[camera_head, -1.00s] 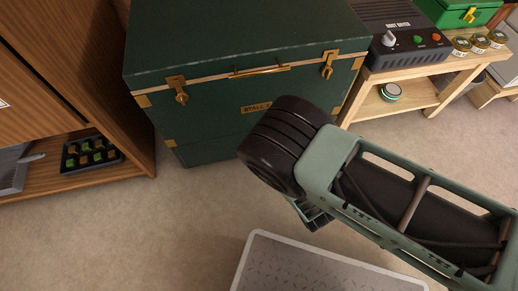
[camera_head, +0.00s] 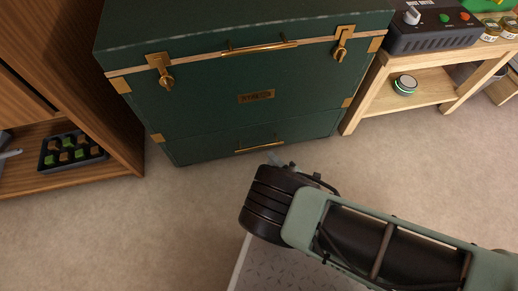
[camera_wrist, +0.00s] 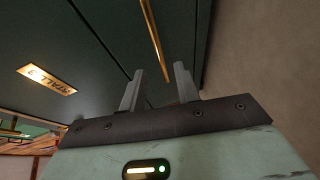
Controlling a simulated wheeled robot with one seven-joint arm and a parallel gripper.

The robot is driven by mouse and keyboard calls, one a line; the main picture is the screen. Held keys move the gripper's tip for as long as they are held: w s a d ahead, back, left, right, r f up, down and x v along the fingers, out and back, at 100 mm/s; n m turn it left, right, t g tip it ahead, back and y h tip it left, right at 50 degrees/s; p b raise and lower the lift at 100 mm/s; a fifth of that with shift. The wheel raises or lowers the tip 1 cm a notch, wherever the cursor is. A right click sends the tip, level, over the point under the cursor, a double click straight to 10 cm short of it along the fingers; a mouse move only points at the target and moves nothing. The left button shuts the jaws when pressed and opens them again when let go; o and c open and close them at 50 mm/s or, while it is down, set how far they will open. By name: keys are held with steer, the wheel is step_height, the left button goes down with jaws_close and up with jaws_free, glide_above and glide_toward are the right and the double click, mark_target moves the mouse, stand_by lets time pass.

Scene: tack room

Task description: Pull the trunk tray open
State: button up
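The dark green trunk (camera_head: 200,100) stands upright with its lid closed. Its tray front (camera_head: 220,142) runs along the bottom and looks flush with the body. The tray's thin brass handle (camera_head: 260,147) lies across that front, and it also shows in the wrist view (camera_wrist: 151,32). My gripper (camera_wrist: 159,70) is open and empty, facing the tray front. In the wrist view the handle's near end appears between the two fingers, which are apart from each other; contact cannot be told. In the head view my wrist hides most of the gripper (camera_head: 278,158), close below the handle.
A brass lid handle (camera_head: 260,47), two latches and a nameplate (camera_head: 256,96) sit higher on the trunk. A wooden cabinet (camera_head: 110,90) stands at left, a wooden bench (camera_head: 425,95) at right. Carpet (camera_head: 190,205) in front of the trunk is clear.

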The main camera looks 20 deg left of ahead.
mark_target(259, 147)
steer(key=b+x, duration=0.3)
steer(key=x, duration=0.5)
steer(key=shift+w+a+f, duration=0.1)
steer(key=shift+w+f, duration=0.05)
jaws_close()
